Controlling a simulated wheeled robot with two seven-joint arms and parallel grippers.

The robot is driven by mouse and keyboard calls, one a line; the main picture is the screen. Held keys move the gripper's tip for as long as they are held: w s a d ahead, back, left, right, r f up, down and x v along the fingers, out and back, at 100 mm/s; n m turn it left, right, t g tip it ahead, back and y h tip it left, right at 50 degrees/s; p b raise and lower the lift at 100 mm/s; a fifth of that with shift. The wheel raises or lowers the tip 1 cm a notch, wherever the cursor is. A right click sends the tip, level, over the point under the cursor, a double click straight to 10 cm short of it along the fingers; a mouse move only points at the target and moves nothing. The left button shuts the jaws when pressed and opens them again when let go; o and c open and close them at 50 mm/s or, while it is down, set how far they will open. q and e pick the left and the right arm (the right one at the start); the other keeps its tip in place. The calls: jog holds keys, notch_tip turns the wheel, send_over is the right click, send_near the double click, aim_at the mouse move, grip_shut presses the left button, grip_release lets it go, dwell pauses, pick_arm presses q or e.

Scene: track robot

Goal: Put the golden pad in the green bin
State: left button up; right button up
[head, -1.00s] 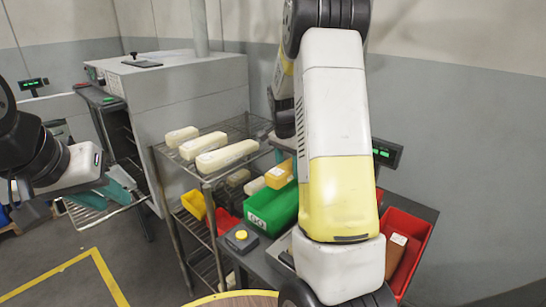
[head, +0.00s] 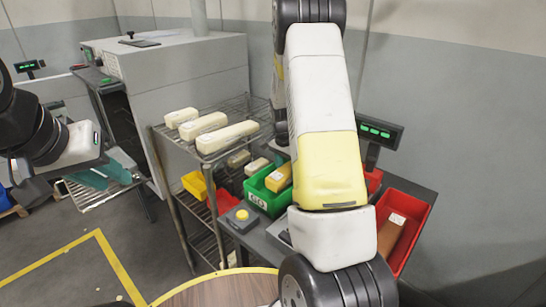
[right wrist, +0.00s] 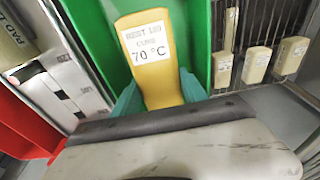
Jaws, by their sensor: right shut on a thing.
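The golden pad (head: 279,178) is a yellow block with a white label reading 70 °C. It also shows in the right wrist view (right wrist: 163,82), where my right gripper (right wrist: 160,95) is shut on it between teal fingers. In the head view my right arm hides that gripper. The green bin (head: 256,198) has a white label on its front. The pad is at the bin's right part, within its outline; its lower end is hidden. Green bin walls (right wrist: 95,35) show on both sides of the pad. My left gripper (head: 105,172) is open and empty, far left.
A red bin (head: 421,222) with a brown block stands at the right. A wire rack (head: 205,160) carries several cream blocks. A grey box with a yellow button (head: 241,216) sits before the green bin. A round wooden table (head: 225,292) is at the bottom.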

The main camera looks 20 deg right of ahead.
jog(key=shift+f, duration=0.25)
jog(key=o, duration=1.5)
jog(key=shift+s+a+r, duration=0.1)
jog(key=shift+a+r, duration=0.05)
jog(key=shift+r, duration=1.15)
jog(key=shift+s+a+r, duration=0.1)
jog(key=shift+a+r, duration=0.1)
jog(key=shift+r, duration=1.05)
jog(key=shift+s+a+r, duration=0.1)
jog(key=shift+a+r, duration=0.05)
jog(key=shift+r, duration=1.15)
jog(key=shift+r, duration=0.1)
